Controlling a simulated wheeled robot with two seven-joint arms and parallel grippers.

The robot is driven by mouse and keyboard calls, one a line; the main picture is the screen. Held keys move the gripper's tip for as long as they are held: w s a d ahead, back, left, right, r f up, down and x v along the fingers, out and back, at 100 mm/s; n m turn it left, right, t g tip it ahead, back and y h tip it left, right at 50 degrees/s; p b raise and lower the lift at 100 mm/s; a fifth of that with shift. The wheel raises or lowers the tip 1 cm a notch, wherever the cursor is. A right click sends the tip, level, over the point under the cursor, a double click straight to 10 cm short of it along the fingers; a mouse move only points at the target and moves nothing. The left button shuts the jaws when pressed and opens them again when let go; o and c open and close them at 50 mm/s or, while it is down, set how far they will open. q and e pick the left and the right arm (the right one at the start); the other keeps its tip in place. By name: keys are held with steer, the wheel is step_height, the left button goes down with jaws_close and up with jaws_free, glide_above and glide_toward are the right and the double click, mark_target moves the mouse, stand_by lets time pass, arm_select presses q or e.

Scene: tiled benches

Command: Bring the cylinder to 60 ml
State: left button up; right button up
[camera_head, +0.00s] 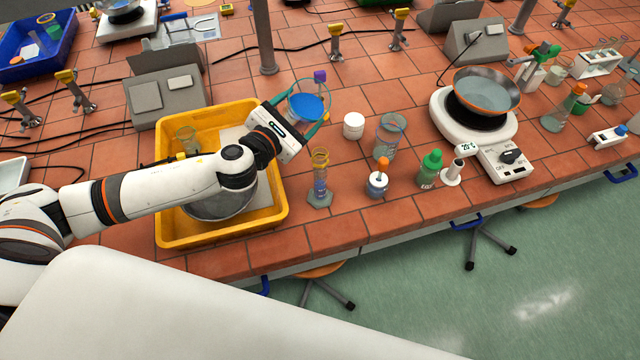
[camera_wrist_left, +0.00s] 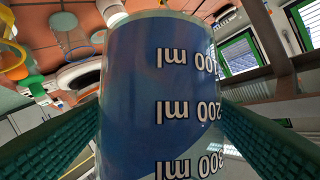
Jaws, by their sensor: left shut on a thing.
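My left gripper (camera_head: 304,112) is shut on a glass beaker (camera_head: 307,104) that holds blue liquid. It holds the beaker above the bench, behind and slightly left of the graduated cylinder. In the left wrist view the beaker (camera_wrist_left: 160,80) fills the middle between the green finger pads, with upside-down 100, 200 and 300 ml marks. The graduated cylinder (camera_head: 320,180) stands upright on its hexagonal foot near the front edge, right of the yellow tray. Some blue shows in or on it, but I cannot read its level. My right gripper is not in view.
The yellow tray (camera_head: 165,220) lies under my left arm with a metal bowl in it. Right of the cylinder stand a white jar (camera_head: 353,125), an empty-looking beaker (camera_head: 388,135), an orange-topped bottle (camera_head: 377,182), a green bottle (camera_head: 429,168) and a hotplate (camera_head: 508,163) with a pan.

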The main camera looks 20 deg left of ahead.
arm_select(q)
steer(key=shift+w+a+f+m+t+b, duration=0.1)
steer(key=shift+m+t+b, duration=0.4)
steer(key=shift+m+b, duration=0.3)
steer(key=shift+w+a+m+t+b, duration=0.1)
steer(key=shift+m+t+b, duration=0.45)
steer(key=shift+b, duration=0.3)
stand_by(5.2)
steer(key=shift+r+g+p, duration=0.25)
steer(key=shift+p, duration=0.55)
steer(key=shift+f, duration=0.2)
